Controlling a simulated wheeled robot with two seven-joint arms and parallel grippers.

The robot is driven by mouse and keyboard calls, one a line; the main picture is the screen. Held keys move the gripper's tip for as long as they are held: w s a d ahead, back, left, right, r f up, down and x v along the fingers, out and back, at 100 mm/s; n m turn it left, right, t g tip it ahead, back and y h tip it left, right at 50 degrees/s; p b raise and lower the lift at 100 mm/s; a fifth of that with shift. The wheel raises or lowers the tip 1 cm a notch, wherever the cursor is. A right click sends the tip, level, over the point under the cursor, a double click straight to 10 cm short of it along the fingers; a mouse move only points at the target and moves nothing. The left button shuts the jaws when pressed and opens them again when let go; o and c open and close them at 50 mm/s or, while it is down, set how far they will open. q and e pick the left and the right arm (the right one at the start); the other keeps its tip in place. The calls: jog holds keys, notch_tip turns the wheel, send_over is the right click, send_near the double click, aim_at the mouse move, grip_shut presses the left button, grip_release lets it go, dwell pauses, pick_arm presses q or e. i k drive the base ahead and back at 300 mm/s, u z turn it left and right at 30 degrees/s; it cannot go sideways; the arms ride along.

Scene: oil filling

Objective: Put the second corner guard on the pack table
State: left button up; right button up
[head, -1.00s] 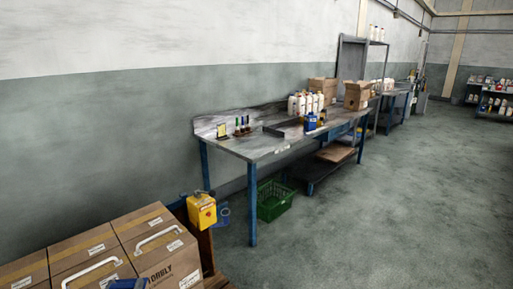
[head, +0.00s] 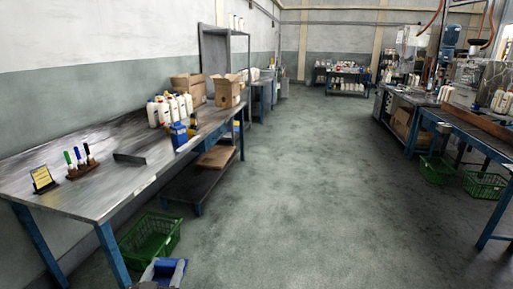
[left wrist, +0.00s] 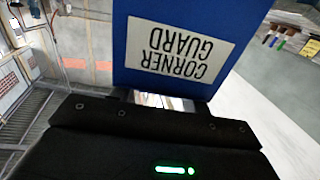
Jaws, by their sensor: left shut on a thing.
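The second corner guard (left wrist: 180,45) is a blue piece with a white "CORNER GUARD" label, upside down in the left wrist view. My left gripper (left wrist: 163,98) is shut on its edge. In the head view the blue guard (head: 172,270) shows at the bottom edge, in front of the table and apart from it; the gripper itself is hard to make out there. The pack table (head: 115,178), a long grey top on blue legs, runs along the left wall. A blue upright piece (head: 179,136) stands near its front edge; I cannot tell whether it is another guard. My right gripper is not in view.
The table holds white bottles (head: 168,108), open cartons (head: 228,92), a dark tray (head: 143,147), markers (head: 80,160) and a yellow sign (head: 42,178). A green crate (head: 151,238) is on the floor by the near leg. Benches (head: 465,130) stand at right. The middle floor is clear.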

aim_at(169, 151)
jog(key=z, duration=0.3)
jog(key=i, duration=1.9)
